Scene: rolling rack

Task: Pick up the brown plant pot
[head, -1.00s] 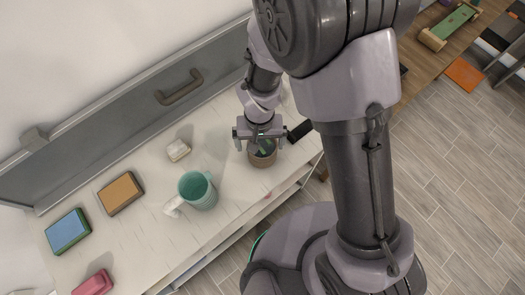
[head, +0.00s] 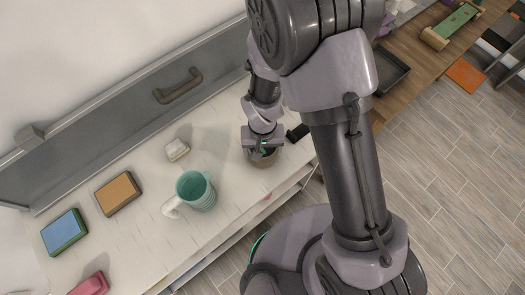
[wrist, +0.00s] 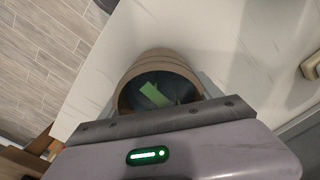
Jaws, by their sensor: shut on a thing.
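The brown plant pot (head: 262,161) stands on the white rack top near its front edge, right of the mint mug. My gripper (head: 262,150) is over the pot from above and shut on it, hiding most of its upper part. In the wrist view the pot (wrist: 158,62) shows its ribbed brown side, dark inside and a bit of green. The gripper body covers the lower part of that view, so the fingertips are hidden there. I cannot tell any gap between the pot and the surface.
A mint mug (head: 196,190) stands left of the pot. A small pale block (head: 177,149), an orange-topped block (head: 118,193), a blue block (head: 64,232) and a pink block (head: 91,285) lie further left. A black object (head: 298,133) lies close right of my gripper.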

